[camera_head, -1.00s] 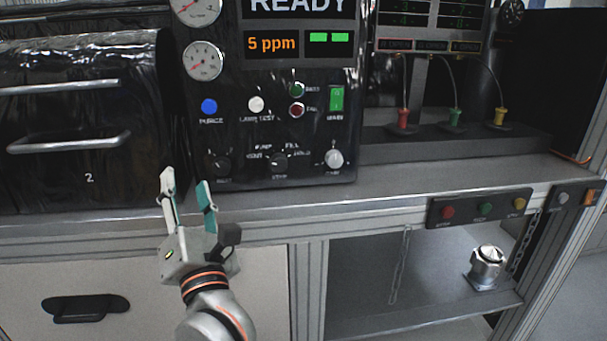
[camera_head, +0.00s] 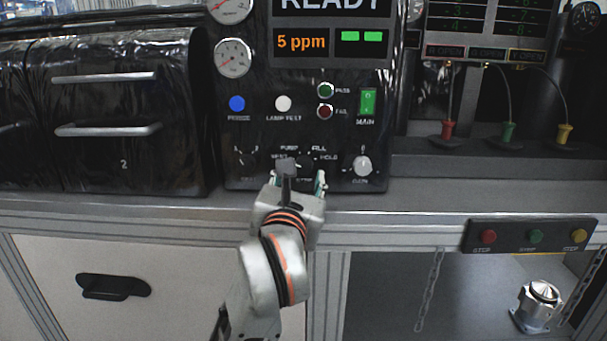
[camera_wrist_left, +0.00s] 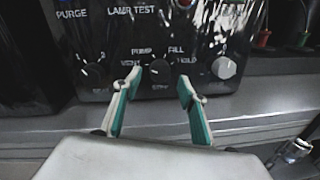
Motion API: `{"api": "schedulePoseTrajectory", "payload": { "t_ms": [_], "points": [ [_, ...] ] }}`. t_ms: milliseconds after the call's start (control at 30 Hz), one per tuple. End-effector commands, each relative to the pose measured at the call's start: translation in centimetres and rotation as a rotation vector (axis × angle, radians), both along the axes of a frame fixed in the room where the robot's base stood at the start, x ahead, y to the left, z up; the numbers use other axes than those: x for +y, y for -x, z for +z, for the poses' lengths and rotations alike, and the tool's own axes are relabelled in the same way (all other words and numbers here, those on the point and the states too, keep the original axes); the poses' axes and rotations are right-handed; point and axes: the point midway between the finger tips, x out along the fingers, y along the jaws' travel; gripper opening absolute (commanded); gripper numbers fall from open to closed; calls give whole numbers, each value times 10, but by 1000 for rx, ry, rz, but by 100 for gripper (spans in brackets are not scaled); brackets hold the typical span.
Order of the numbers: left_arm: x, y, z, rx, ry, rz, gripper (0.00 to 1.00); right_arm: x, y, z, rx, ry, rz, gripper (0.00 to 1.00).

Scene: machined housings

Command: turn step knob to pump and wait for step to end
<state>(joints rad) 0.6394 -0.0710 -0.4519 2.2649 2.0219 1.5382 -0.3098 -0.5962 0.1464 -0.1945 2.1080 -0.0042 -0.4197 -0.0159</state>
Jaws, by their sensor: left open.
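The black step knob (camera_wrist_left: 159,73) sits low on the black control panel (camera_wrist_left: 100,45), with VENT, PUMP, FILL and HOLD printed around it. In the head view the step knob (camera_head: 304,165) is partly hidden by my left gripper (camera_head: 298,180). In the wrist view my left gripper (camera_wrist_left: 156,90) is open, with one finger on each side of the knob and slightly in front of it. I cannot tell whether a finger touches it. The knob's exact pointing is unclear. The display (camera_head: 332,30) shows READY and 5 ppm, with two green bars. My right gripper is not in view.
A dark knob (camera_head: 246,156) is left of the step knob and a silver gain knob (camera_head: 362,166) right of it. Above are a blue button (camera_head: 237,104), a white button (camera_head: 283,104) and a green main switch (camera_head: 368,102). The bench edge (camera_head: 400,220) runs below.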

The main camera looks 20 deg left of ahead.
Motion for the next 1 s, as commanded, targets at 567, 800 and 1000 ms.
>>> {"api": "schedulePoseTrajectory", "payload": {
  "t_ms": [567,800,1000],
  "points": [
    [5,-24,0,0,-1,1,31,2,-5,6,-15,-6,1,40],
    [5,-23,0,0,-1,1,3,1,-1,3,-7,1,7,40],
    [6,-23,3,3,-24,2,3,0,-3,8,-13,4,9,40]
  ]
}}
